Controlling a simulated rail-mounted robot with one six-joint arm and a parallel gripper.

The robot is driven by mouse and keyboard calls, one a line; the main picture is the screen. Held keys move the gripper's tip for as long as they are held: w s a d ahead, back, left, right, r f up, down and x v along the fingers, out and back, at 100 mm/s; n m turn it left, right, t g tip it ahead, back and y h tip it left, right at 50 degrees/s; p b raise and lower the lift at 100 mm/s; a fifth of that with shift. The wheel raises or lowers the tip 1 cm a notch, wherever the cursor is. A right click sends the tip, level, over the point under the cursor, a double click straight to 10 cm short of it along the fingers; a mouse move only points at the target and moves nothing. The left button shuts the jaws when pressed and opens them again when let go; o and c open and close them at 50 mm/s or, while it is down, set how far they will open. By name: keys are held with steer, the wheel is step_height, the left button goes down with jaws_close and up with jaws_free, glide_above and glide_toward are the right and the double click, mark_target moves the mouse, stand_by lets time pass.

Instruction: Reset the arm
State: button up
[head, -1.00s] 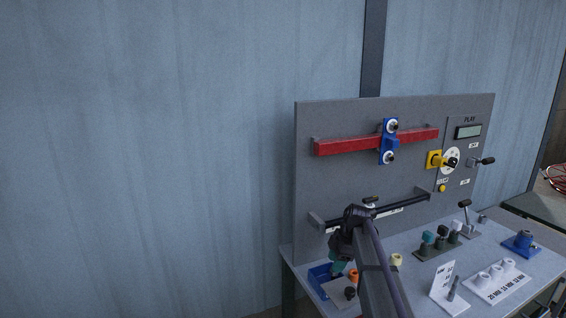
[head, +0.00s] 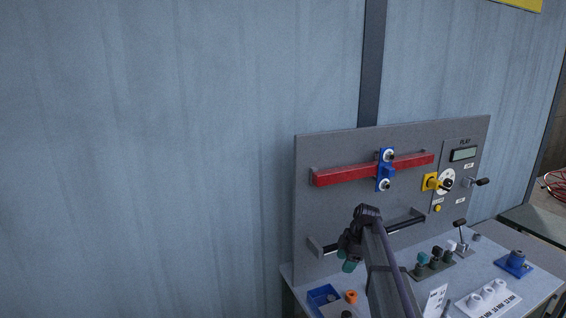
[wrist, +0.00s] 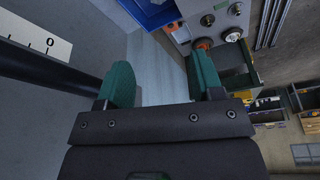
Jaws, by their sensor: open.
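My gripper (head: 348,266) hangs at the end of my dark arm, above the left end of the work table (head: 385,288) and in front of the grey panel (head: 410,150). In the wrist view my gripper (wrist: 163,82) has its two green fingers well apart, with nothing between them. The black rail (head: 405,221) on the panel passes behind my arm, which hides part of it. In the wrist view a dark rod (wrist: 45,70) runs close to the left finger.
A blue bin (head: 322,297) and an orange ring part (head: 351,297) lie on the table below my gripper. A red bar (head: 340,175) carries a blue slider (head: 385,170). Several levers and white cylinders stand to the right. Left of the panel is bare wall.

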stand_by(0.4)
steer(key=s+a+f+m+h+b, duration=0.1)
steer(key=s+m, duration=0.8)
steer(key=s, duration=0.7)
steer(key=s+a+f+m+h, duration=0.1)
steer(key=s+a+m+h, duration=0.1)
steer(key=s+m, duration=0.7)
steer(key=s, duration=0.6)
steer(key=shift+s+a+m+b, duration=0.3)
steer(key=shift+s+m+b, duration=0.1)
steer(key=shift+f, duration=0.1)
